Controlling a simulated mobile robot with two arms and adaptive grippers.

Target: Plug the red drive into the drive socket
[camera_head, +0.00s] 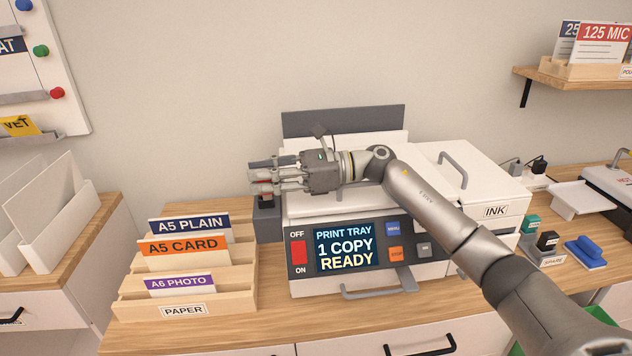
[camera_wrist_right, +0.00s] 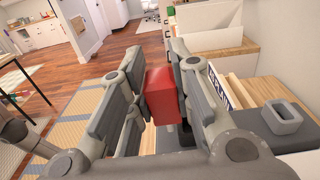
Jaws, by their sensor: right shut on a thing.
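The red drive (camera_wrist_right: 162,95) is a red block standing upright between the fingers of my right gripper (camera_wrist_right: 160,90) in the right wrist view. That gripper (camera_head: 262,175) is shut on it. In the head view the fingers point left, over the dark grey block (camera_head: 268,226) at the printer's left side, and only a small red part of the drive (camera_head: 265,199) shows below them. A raised rectangular grey collar (camera_wrist_right: 285,118), apparently the drive socket, sits on a dark surface right of the drive in the wrist view. The drive is apart from it. My left gripper is not in view.
The printer (camera_head: 440,270) stands right of the dark block. A wooden paper rack (camera_head: 185,305) with labelled cards stands close on the left. Stamps (camera_head: 585,255) and a power strip (camera_head: 527,178) lie farther right. The counter's front strip is clear.

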